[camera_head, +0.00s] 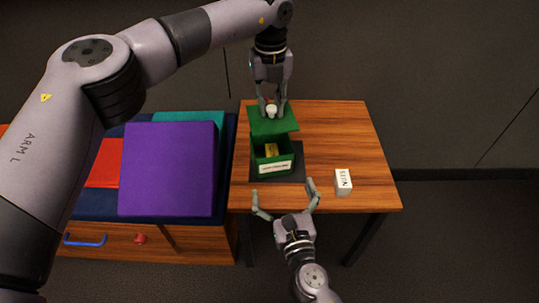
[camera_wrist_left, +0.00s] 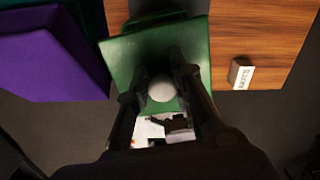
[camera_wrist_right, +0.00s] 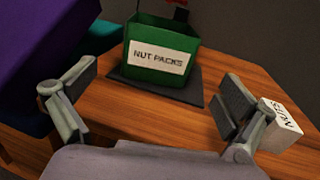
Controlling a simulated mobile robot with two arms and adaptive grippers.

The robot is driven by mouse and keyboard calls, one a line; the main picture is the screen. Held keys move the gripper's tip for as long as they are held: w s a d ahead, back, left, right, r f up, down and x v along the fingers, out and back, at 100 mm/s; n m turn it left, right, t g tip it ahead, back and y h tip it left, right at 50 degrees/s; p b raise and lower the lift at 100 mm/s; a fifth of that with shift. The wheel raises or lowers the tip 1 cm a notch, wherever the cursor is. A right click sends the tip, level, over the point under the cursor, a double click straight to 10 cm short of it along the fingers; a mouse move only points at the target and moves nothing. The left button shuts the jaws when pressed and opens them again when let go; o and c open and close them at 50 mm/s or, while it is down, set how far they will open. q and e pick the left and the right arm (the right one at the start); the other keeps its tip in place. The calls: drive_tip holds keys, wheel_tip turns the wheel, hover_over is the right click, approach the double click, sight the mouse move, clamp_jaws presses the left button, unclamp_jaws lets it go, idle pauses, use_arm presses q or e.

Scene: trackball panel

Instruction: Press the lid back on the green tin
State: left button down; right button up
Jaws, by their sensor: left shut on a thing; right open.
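The green tin (camera_head: 272,167) stands open on a dark mat (camera_head: 292,158), and something yellow (camera_head: 271,150) shows inside. In the right wrist view the tin's front (camera_wrist_right: 135,65) carries a white "NUT PACKS" label. My left gripper (camera_head: 271,108) is shut on the white knob of the green lid (camera_head: 264,127). In the head view the lid appears above the tin's far part, apart from its front rim. In the left wrist view the lid (camera_wrist_left: 130,55) hides most of the tin. My right gripper (camera_head: 284,192) is open and empty, in front of the tin near the table's front edge.
A white box (camera_head: 343,181) marked "NUTS" stands on the wooden table (camera_head: 340,130), right of the tin. At left, a big purple block (camera_head: 170,168) lies on a dark blue surface beside red and teal pieces. The table's right and far areas are clear.

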sight(272, 155)
drive_tip(key=x, duration=1.2)
drive_tip(key=shift+w, duration=0.1)
drive_tip(key=c, duration=1.5)
use_arm(q)
drive_tip(key=shift+f, duration=2.5)
